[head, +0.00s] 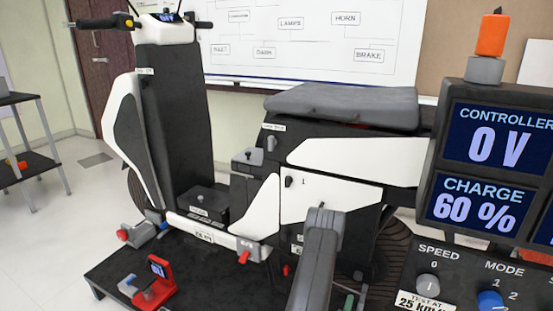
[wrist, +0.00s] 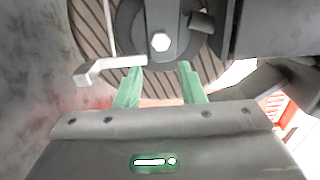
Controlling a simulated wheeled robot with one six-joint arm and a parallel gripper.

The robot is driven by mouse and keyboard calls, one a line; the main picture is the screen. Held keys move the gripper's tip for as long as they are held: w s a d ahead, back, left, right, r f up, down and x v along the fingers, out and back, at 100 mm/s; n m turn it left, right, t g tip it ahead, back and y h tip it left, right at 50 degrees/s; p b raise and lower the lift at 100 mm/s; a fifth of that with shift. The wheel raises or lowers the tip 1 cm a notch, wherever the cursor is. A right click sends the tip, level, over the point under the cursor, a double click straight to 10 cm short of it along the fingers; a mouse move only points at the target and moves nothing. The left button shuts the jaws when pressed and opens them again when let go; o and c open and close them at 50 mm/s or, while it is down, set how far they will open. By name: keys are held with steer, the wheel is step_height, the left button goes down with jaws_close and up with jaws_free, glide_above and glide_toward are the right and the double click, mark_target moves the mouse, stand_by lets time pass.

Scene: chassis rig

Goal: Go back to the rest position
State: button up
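My gripper (wrist: 160,68) shows in the wrist view with its two green fingers apart and nothing between them. Beyond the fingertips are a striped dark wheel (wrist: 92,25) and a hub with a pale bolt head (wrist: 160,41). A pale bent lever (wrist: 98,70) lies just left of the left finger; I cannot tell whether they touch. In the head view my grey arm reaches down in front of the white and black scooter (head: 335,158), low near its rear wheel (head: 392,255).
A display panel (head: 490,150) reads 0 V and 60 %, with an orange beacon (head: 491,35) on top and speed and mode knobs below at right. The scooter stands on a dark platform (head: 105,270) with a red clamp (head: 160,270).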

mark_target(357, 278)
steer(key=x, duration=0.5)
steer(key=b+x, duration=0.1)
steer(key=x, duration=0.5)
steer(key=shift+w+d+r, duration=0.1)
steer(key=shift+w+r, duration=0.1)
steer(key=shift+w, duration=0.1)
steer(key=n+p, duration=0.5)
steer(key=n, duration=0.1)
steer(key=shift+s+f+n, duration=0.1)
steer(key=shift+n, duration=0.2)
steer(key=n+p, duration=0.5)
steer(key=n, duration=0.1)
steer(key=v, duration=0.6)
steer(key=shift+s+f, duration=0.25)
steer(key=shift+s, duration=0.1)
steer(key=shift+w+n, duration=0.1)
steer(key=shift+n, duration=0.2)
